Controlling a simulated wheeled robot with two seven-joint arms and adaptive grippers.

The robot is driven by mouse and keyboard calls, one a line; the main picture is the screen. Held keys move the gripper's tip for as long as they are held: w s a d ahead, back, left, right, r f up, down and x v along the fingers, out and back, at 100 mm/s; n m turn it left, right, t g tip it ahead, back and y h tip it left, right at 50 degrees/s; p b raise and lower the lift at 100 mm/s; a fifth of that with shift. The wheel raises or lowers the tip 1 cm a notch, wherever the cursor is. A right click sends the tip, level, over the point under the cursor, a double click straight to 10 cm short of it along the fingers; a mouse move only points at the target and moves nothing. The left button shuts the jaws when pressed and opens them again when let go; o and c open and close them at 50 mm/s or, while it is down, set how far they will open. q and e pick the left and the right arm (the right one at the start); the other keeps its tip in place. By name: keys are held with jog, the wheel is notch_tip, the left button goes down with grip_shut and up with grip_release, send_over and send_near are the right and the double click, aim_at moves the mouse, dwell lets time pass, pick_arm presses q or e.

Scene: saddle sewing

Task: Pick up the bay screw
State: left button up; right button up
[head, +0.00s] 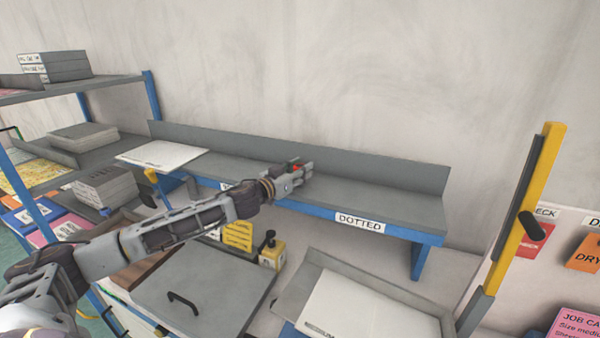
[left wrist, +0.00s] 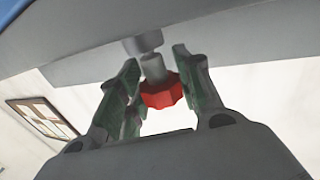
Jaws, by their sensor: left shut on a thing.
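The bay screw, with a red lobed knob (left wrist: 161,92) and a pale grey shank, sits between the fingers of my left gripper (left wrist: 157,77) in the left wrist view. Its shank points toward a grey block at the edge of a grey surface; I cannot tell whether they touch. In the head view, my left gripper (head: 303,173) is over the front part of the grey shelf, and a bit of red (head: 295,167) shows at its fingers. The gripper is shut on the screw. My right gripper is not in view.
The grey shelf (head: 400,200) has a raised back wall and a blue front beam labelled DOTTED (head: 360,223). A white sheet (head: 162,154) lies at its left. Below are a grey lid with a handle (head: 185,302) and a white board (head: 360,310). A yellow post (head: 540,180) stands right.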

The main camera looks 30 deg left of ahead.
aim_at(300, 165)
pick_arm(q)
notch_tip(300, 165, up, 8)
jog(key=shift+f+p, duration=0.1)
jog(key=shift+p, duration=0.3)
jog(key=shift+r, duration=0.7)
jog(key=shift+r+p, duration=1)
jog(key=shift+r+p, duration=1.4)
jog(key=shift+r, duration=0.1)
